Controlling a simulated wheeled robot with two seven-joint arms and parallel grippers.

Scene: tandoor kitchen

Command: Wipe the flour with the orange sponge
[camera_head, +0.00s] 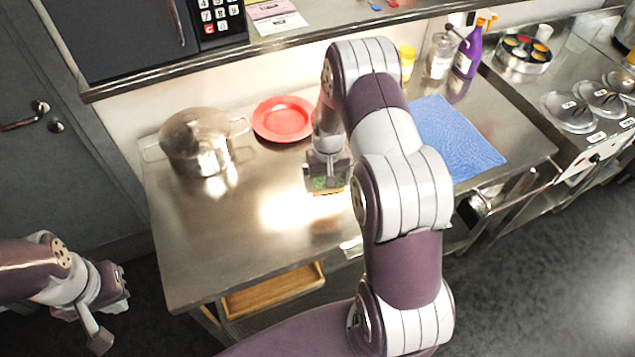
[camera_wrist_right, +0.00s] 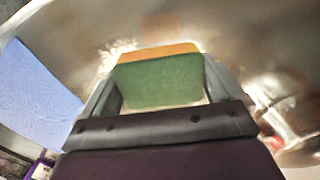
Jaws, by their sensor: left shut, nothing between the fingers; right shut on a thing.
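My right gripper (camera_head: 327,178) is shut on the orange sponge (camera_head: 330,191) at the middle of the steel table. In the right wrist view the sponge (camera_wrist_right: 158,76) shows a green face and an orange edge between the fingers. White flour (camera_wrist_right: 113,52) shows on the steel around the sponge's far left side. In the head view the flour is hard to tell from the bright glare on the steel. My left gripper (camera_head: 97,337) is shut and empty, low at the left, away from the table.
The steel table (camera_head: 200,255) carries a steel pot (camera_head: 195,143) at left, a red plate (camera_head: 283,119) behind the gripper and a blue cloth (camera_head: 458,137) at right. A purple spray bottle (camera_head: 468,52) stands at the back right. The front left of the table is clear.

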